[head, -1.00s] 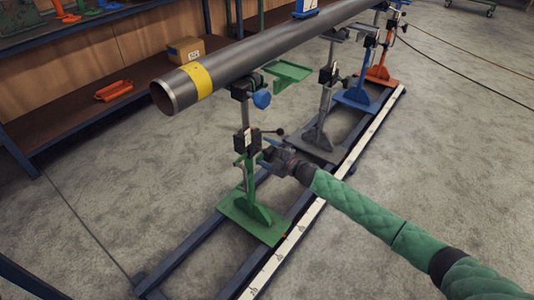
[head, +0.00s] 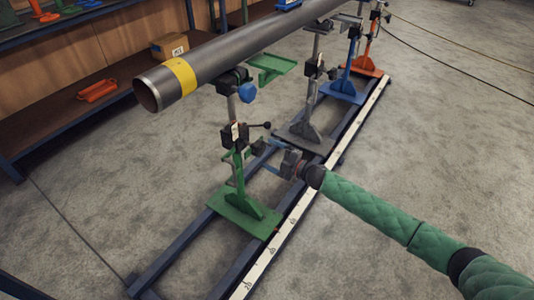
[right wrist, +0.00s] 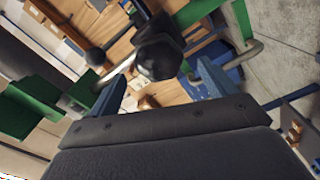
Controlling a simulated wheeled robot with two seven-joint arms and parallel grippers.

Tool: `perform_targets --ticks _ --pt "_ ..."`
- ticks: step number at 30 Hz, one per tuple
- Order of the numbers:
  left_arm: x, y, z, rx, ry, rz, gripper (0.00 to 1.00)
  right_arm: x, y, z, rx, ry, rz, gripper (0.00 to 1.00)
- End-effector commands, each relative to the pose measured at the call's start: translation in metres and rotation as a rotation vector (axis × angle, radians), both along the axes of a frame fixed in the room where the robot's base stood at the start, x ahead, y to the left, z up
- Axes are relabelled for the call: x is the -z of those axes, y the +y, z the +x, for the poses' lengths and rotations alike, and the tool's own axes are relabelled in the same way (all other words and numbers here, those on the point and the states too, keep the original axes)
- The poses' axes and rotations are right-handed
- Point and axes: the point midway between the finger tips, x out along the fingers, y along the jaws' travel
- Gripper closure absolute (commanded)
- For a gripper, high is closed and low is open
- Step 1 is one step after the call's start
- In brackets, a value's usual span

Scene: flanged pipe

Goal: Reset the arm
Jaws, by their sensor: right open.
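My right gripper (head: 268,155) comes in from the right on a green-sleeved arm. It is open and empty, just right of the green pipe stand (head: 238,212). In the right wrist view its two blue fingers (right wrist: 160,85) are spread apart, with a dark round knob (right wrist: 158,58) beyond them. The stand's black clamp block (head: 235,135) has a lever with a black ball end (head: 266,125). The stand's head, with a blue knob (head: 247,92), is under the steel pipe (head: 230,52), near its yellow band (head: 180,76). My left gripper is not in view.
Grey (head: 306,125), blue (head: 345,88) and orange (head: 368,62) stands line the dark rail frame behind the green one. A white measuring strip (head: 300,205) runs along its right side. A shelf (head: 60,125) stands at left.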

Motion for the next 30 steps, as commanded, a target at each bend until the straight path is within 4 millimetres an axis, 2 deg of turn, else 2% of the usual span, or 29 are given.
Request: perform_targets --ticks 13,17,23,30 --pt "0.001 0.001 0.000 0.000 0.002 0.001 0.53 0.000 0.000 0.000 0.001 0.001 0.000 0.16" --pt "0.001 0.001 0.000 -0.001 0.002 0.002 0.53 0.007 0.004 -0.006 0.014 0.024 0.018 0.16" --pt "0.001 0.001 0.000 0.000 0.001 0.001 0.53 0.040 0.020 -0.036 0.091 0.146 0.106 0.16" --pt "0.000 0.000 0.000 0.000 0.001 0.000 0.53 0.090 0.034 -0.084 0.222 0.345 0.227 0.16"
